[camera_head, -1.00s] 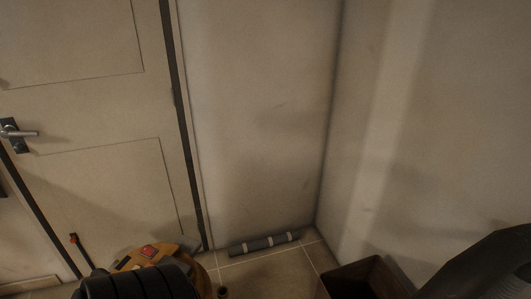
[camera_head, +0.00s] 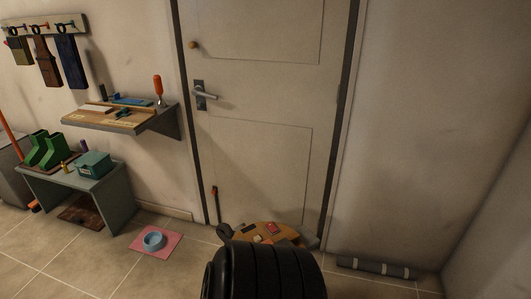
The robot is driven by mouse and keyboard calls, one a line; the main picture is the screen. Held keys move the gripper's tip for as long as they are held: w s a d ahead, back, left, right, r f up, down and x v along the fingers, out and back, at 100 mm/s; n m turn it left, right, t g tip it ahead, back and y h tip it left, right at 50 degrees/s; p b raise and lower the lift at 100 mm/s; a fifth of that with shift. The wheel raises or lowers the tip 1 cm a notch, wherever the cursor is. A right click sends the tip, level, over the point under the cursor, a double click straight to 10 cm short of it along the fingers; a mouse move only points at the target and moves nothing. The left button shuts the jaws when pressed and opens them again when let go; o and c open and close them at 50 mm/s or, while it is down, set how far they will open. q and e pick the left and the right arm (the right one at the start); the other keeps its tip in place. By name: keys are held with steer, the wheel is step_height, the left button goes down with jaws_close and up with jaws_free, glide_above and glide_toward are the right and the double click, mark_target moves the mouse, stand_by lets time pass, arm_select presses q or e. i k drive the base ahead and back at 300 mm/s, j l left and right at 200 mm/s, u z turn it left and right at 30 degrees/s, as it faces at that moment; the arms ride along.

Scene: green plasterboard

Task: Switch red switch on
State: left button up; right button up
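I cannot make out a red switch for certain. A small red item (camera_head: 272,228) lies on a round wooden top (camera_head: 246,234) low in front of the door, too small to identify. A black ribbed part of my own arm fills the bottom middle and hides part of that top. I see no gripper fingers of either arm clearly. A small dark shape beside my arm is too unclear to name.
A closed door (camera_head: 260,90) stands ahead. At left are a wall shelf (camera_head: 168,124) with tools, a low bench (camera_head: 122,200) with green boots (camera_head: 50,148), and a pink mat (camera_head: 172,240) with a blue bowl (camera_head: 153,240).

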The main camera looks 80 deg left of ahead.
mark_target(271, 227)
steer(key=u, duration=0.9)
steer(key=i+u, duration=0.1)
steer(key=u, duration=0.85)
steer(key=i+u, duration=0.1)
steer(key=u, duration=0.8)
